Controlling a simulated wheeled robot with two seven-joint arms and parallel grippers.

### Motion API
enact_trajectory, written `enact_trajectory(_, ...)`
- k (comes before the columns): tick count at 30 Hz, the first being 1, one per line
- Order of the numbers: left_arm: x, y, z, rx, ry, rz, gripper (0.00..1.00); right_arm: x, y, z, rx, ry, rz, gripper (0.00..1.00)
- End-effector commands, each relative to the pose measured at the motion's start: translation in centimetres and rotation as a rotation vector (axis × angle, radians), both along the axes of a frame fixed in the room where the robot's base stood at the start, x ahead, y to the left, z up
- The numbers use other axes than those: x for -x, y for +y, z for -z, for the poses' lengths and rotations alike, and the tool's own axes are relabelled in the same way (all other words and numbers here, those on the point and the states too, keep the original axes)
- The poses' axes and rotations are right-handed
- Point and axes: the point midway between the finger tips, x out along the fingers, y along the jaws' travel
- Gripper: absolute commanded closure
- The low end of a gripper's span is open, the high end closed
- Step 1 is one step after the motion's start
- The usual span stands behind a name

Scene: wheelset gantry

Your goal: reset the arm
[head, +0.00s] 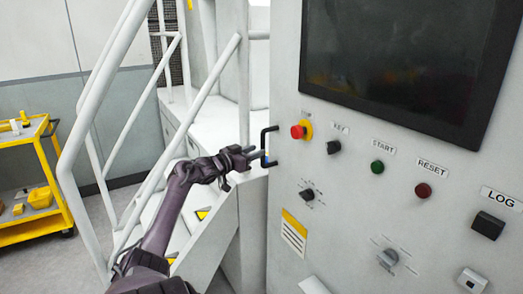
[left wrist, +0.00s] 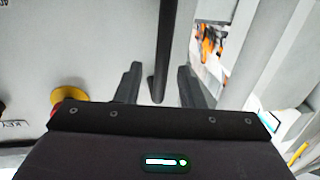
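My left arm reaches in from the lower left of the head view. Its gripper (head: 256,156) is beside the black handle (head: 265,143) on the left edge of the grey control cabinet (head: 285,100). In the left wrist view, the two fingers of the left gripper (left wrist: 160,86) stand apart. The black bar of the handle (left wrist: 166,40) shows between them, and neither finger is seen pressing on it. A dark red button (head: 423,190) labelled RESET is on the cabinet front, well right of the gripper. My right gripper is not in view.
The panel also carries a red emergency button (head: 298,131), a green START button (head: 377,167), several knobs and a dark screen (head: 405,55). White stair railings (head: 135,120) stand close to my left arm. A yellow cart (head: 35,190) is at the far left.

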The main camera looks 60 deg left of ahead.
Motion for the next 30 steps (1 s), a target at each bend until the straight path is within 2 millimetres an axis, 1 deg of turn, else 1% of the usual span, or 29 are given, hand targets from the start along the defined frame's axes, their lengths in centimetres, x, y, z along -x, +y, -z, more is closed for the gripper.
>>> enact_trajectory(1, 0.6, -0.2, 0.1, 0.000, 0.001, 0.001, 0.65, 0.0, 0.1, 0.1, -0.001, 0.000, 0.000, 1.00)
enact_trajectory(3, 1.1, -0.3, 0.1, 0.000, 0.001, 0.001, 0.65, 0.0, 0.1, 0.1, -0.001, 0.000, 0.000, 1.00)
enact_trajectory(6, 1.5, -0.3, 0.1, -0.001, 0.001, 0.000, 0.65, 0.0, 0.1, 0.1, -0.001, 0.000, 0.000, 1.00)
enact_trajectory(24, 1.5, -0.3, 0.1, 0.001, 0.003, 0.000, 0.65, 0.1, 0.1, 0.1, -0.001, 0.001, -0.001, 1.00)
enact_trajectory(26, 1.5, -0.4, 0.9, 0.006, 0.012, -0.003, 0.65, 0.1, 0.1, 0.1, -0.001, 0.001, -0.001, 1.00)
enact_trajectory(27, 1.4, -0.4, 1.9, 0.012, 0.025, -0.007, 0.65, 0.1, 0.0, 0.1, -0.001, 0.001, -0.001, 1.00)
enact_trajectory(29, 1.3, -0.6, 4.3, 0.027, 0.056, -0.018, 0.65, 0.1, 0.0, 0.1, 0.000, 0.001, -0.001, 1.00)
enact_trajectory(30, 1.3, -0.8, 6.5, 0.038, 0.084, -0.027, 0.65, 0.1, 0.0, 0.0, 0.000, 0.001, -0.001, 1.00)
